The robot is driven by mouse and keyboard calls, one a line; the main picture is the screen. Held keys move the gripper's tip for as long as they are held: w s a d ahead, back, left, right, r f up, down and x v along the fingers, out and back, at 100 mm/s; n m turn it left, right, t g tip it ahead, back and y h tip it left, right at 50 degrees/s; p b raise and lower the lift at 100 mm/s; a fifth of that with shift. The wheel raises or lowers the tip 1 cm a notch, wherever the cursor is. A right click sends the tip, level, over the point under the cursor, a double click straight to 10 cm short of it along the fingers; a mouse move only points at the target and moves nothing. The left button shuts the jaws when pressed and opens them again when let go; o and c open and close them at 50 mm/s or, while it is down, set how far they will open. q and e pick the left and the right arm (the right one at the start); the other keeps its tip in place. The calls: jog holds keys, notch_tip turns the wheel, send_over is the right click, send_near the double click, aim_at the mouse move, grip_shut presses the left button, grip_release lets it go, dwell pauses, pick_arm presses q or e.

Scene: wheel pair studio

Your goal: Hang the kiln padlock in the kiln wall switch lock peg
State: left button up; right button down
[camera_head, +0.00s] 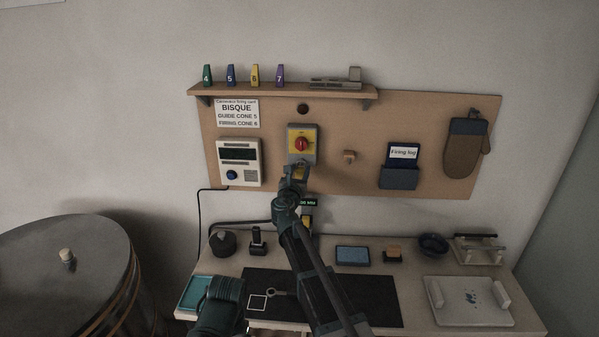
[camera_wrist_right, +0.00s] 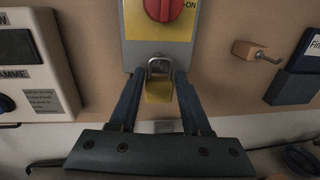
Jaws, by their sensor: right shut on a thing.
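The kiln wall switch (camera_head: 302,133) is a grey box with a yellow plate and red knob on the pegboard; its lower part also shows in the wrist view (camera_wrist_right: 131,50). My right gripper (camera_head: 293,172) is at its lower end, and its fingers (camera_wrist_right: 159,84) are shut on the kiln padlock (camera_wrist_right: 159,94). The padlock has a yellow body and a grey shackle pointing up, overlapping the switch's lower grey part. I cannot make out the lock peg or whether the shackle is around it.
The controller (camera_head: 239,162) is left of the switch. A wooden block with a hook (camera_head: 349,157) and a firing log holder (camera_head: 399,178) are to its right. The shelf (camera_head: 290,91) is above. Below, the table holds a dark mat (camera_head: 375,300) and several small items.

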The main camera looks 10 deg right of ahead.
jog(key=shift+c, duration=1.4)
grip_release()
jog(key=v, duration=1.3)
jog(key=shift+s, duration=0.4)
jog(key=shift+a+f, duration=0.1)
jog(key=shift+a, duration=0.05)
